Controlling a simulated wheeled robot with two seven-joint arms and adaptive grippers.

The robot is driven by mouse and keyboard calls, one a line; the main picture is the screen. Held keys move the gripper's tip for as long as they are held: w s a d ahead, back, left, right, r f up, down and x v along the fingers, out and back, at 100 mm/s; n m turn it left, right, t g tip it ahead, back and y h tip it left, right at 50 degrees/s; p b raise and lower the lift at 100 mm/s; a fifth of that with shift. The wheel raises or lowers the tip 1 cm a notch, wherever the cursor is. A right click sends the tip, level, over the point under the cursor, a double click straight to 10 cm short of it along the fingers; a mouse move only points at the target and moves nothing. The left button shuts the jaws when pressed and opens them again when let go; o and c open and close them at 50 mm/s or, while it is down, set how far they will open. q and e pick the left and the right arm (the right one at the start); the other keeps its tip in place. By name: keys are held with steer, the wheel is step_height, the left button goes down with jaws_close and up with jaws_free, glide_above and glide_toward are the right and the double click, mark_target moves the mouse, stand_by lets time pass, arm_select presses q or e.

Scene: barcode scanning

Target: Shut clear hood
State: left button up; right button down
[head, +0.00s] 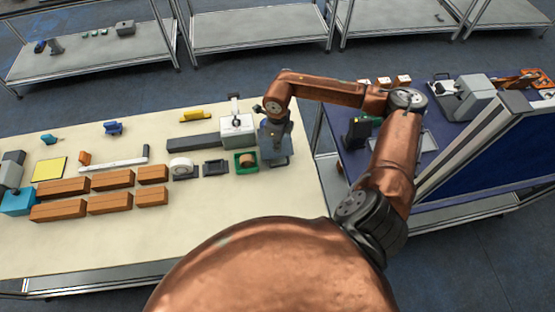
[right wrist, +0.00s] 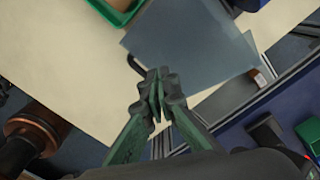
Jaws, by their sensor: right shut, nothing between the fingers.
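The clear hood shows as a bluish see-through panel (head: 271,146) near the right edge of the cream table in the head view. It also fills the upper middle of the right wrist view as a grey translucent sheet (right wrist: 190,48). My right gripper (head: 281,128) is over the hood in the head view, and its fingers are hard to make out there. In the right wrist view the gripper (right wrist: 157,92) is shut and empty, with its fingertips close to the panel's lower edge. I cannot tell whether they touch it. My left gripper is not in view.
A white machine (head: 237,131) with a dark belt (head: 193,142) stands left of the hood. A green tray (head: 246,169), a tape dispenser (head: 181,168) and several brown boxes (head: 63,187) lie nearby. A blue-topped table (head: 345,177) stands at right. The table's front is clear.

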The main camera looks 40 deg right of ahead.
steer(key=shift+w+d+r, duration=0.3)
steer(key=shift+w+r, duration=0.25)
steer(key=shift+w+d+r, duration=0.3)
steer(key=shift+w+r, duration=0.25)
steer(key=shift+w+d+r+b, duration=0.2)
steer(key=shift+w+d+r, duration=0.2)
steer(key=shift+w, duration=0.2)
steer(key=shift+w+d+r+b, duration=0.25)
steer(key=shift+w+r, duration=0.1)
steer(key=shift+w, duration=0.25)
steer(key=shift+w+d+r+b, duration=0.25)
steer(key=shift+w+d, duration=0.1)
steer(key=shift+w, duration=0.3)
steer(key=shift+w+d+r+b, duration=0.1)
steer(key=shift+w+d+r, duration=0.2)
steer(key=shift+w, duration=0.35)
steer(key=shift+w+d+f+b, duration=0.2)
steer(key=shift+w+d+b, duration=0.45)
steer(key=shift+w, duration=0.7)
steer(key=shift+w+d+f+b, duration=0.2)
steer(key=shift+w+d+b, duration=0.2)
steer(key=shift+w+d, duration=0.7)
steer(key=shift+w+d+f+b, duration=0.2)
steer(key=shift+w+d+b, duration=0.3)
steer(key=shift+w, duration=1.05)
